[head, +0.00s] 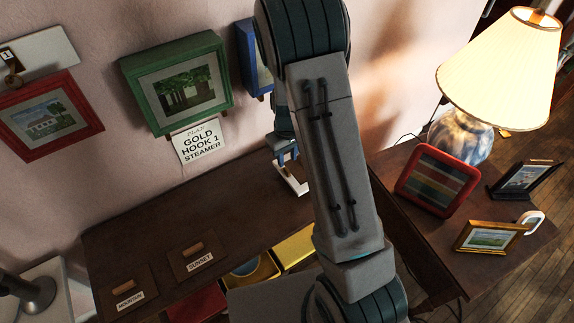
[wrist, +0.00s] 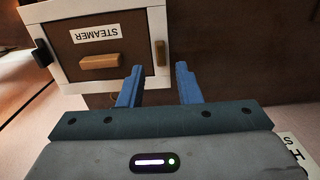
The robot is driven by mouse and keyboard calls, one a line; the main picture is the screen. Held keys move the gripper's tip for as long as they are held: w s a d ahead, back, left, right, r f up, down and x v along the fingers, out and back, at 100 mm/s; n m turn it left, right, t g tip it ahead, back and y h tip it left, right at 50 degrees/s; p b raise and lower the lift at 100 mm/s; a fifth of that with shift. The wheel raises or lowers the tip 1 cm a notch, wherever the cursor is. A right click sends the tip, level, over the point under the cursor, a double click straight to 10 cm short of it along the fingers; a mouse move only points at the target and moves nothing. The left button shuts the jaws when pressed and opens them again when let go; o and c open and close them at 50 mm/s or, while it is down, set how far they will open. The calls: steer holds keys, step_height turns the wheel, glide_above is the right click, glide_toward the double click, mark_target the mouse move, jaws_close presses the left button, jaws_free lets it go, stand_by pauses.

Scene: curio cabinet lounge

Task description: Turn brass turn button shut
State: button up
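The brass turn button (wrist: 160,53) is a small narrow bar on the pale frame (wrist: 110,13) to the right of a brown door in the wrist view. It stands upright in the picture, along the frame. The door (wrist: 88,56) carries a STEAMER label (wrist: 97,34), upside down, and a wooden handle (wrist: 100,61). The door looks closed. My gripper (wrist: 159,68) is open and empty, its two blue fingertips either side of the button's lower end in the picture; contact cannot be told. In the head view, my gripper (head: 287,157) is partly hidden by my arm.
A dark cabinet top (head: 130,240) has panels labelled MOUNTAIN (head: 123,286) and SUNSET (head: 195,252). Green (head: 175,85), red (head: 50,115) and blue (head: 253,55) frames hang on the wall beside a plan card (head: 200,141). A lamp (head: 500,65) and several frames stand right.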

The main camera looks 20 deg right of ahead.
mark_target(287, 169)
steer(key=shift+f, duration=2.65)
jaws_close()
